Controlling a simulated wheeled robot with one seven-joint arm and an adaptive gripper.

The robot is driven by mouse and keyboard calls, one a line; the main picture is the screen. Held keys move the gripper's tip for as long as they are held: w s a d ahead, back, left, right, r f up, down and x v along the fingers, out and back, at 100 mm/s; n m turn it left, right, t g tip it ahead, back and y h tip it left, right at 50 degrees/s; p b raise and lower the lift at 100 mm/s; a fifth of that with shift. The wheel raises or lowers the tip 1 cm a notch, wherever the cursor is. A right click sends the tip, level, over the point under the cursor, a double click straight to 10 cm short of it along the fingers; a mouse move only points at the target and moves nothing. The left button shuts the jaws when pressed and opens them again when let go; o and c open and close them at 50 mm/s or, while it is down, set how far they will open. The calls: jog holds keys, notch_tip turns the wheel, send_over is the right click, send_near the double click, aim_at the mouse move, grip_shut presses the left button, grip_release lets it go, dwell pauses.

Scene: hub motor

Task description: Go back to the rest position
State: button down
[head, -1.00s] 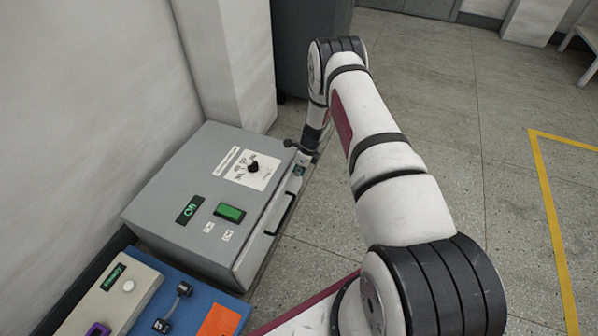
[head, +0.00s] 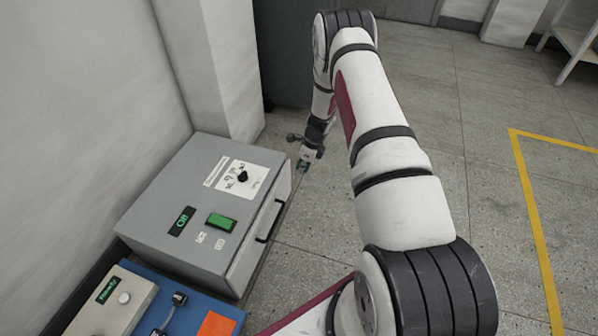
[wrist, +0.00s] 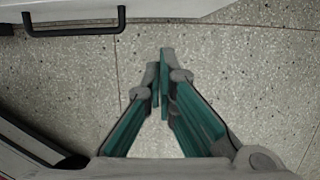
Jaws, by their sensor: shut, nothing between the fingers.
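My gripper (head: 303,165) hangs in the head view just right of the grey box, over the floor and apart from the box. In the wrist view my gripper (wrist: 163,62) shows its green-sided fingers with the tips together and nothing between them. My arm runs from the lower right up to the top middle and bends down to the gripper.
The grey box (head: 168,225) has a dial, a green button and a black handle (head: 270,222); the handle also shows in the wrist view (wrist: 75,31). A blue board (head: 185,316) with a beige control box (head: 100,312) lies in front. Speckled floor (head: 470,130) is clear to the right.

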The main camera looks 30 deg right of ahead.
jog(key=shift+s+r, duration=0.15)
jog(key=shift+r, duration=0.3)
jog(key=a+r+n+y, duration=0.1)
jog(key=a+r+n, duration=0.3)
jog(key=r, duration=0.7)
jog(key=a+r+n, duration=0.3)
jog(key=a+r, duration=0.1)
jog(key=r, duration=0.6)
jog(key=s+a+r+n, duration=0.4)
jog(key=s+r, duration=0.1)
jog(key=r, duration=0.4)
jog(key=s+a+r+n, duration=0.3)
jog(key=s+a+r, duration=0.2)
jog(key=r, duration=0.3)
jog(key=s+a+r+n+g, duration=0.1)
jog(key=s+a+r+n, duration=0.1)
jog(key=s+r+n, duration=0.35)
jog(key=s+a+r+n+g, duration=0.1)
jog(key=s+a+r+n, duration=0.15)
jog(key=s, duration=0.65)
jog(key=s+r+n+h, duration=0.1)
jog(key=s+n+h, duration=0.35)
jog(key=s, duration=1.45)
notch_tip(320, 180, up, 32)
jog(key=n+t+y+p, duration=0.1)
jog(key=t+p, duration=0.3)
jog(key=p, duration=2.6)
jog(key=shift+d+f+n+y, duration=0.15)
jog(key=shift+d+n+y, duration=0.2)
jog(key=shift+d+n, duration=0.1)
